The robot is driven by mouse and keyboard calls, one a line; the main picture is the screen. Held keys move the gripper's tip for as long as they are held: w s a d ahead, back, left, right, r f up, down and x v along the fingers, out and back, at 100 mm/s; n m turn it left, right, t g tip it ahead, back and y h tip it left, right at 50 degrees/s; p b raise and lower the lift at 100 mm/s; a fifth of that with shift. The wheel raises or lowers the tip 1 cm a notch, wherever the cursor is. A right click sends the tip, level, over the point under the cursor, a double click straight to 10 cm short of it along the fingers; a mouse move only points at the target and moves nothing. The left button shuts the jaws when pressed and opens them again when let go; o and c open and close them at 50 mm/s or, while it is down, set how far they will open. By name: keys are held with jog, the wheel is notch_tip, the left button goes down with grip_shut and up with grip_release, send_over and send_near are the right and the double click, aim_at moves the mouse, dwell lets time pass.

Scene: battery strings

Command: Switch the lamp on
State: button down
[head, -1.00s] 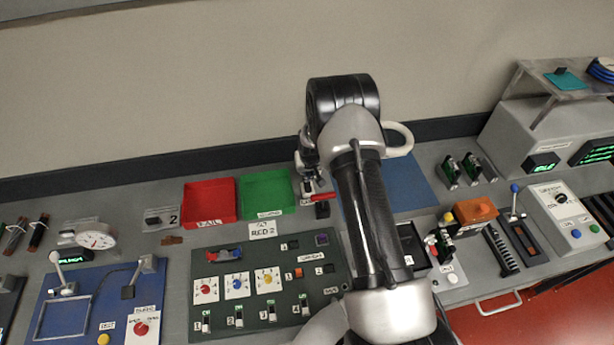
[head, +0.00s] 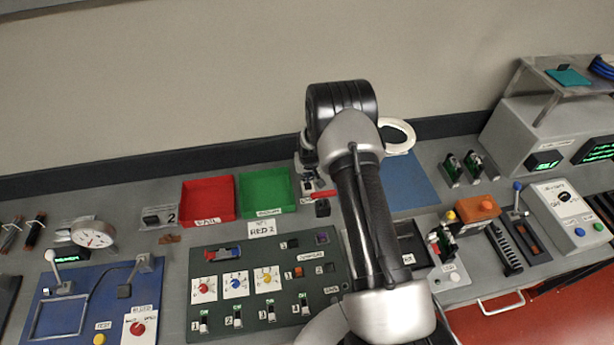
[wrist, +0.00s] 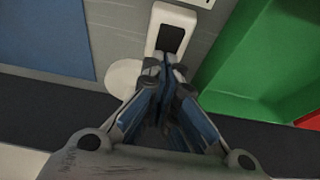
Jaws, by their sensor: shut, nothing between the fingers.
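The lamp's ring head (head: 398,150) shows bright white behind my arm in the head view, above the blue mat. In the wrist view, a pale narrow housing with a dark switch-like inset (wrist: 171,38) lies just beyond my fingertips; it looks like part of the lamp, with a round pale disc (wrist: 122,76) beside it. My gripper (wrist: 163,68) is shut and empty, its tips at the near end of the housing; I cannot tell whether they touch it. In the head view my gripper (head: 308,172) is small and partly hidden by my arm.
A green tray (head: 265,191) and a red tray (head: 208,199) stand left of my gripper. A red-handled item (head: 325,195) lies close by. The blue mat (head: 410,184) is on the right. A dark switch panel (head: 265,285) lies in front.

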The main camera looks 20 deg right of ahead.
aim_at(308, 184)
jog(key=shift+s, duration=0.15)
jog(key=shift+s+a+r+p, duration=0.15)
jog(key=shift+s+r+p, duration=0.15)
jog(key=shift+s, duration=0.35)
notch_tip(308, 184, up, 14)
jog(key=p, duration=0.1)
dwell(0.4)
jog(key=shift+f, duration=0.1)
dwell(0.3)
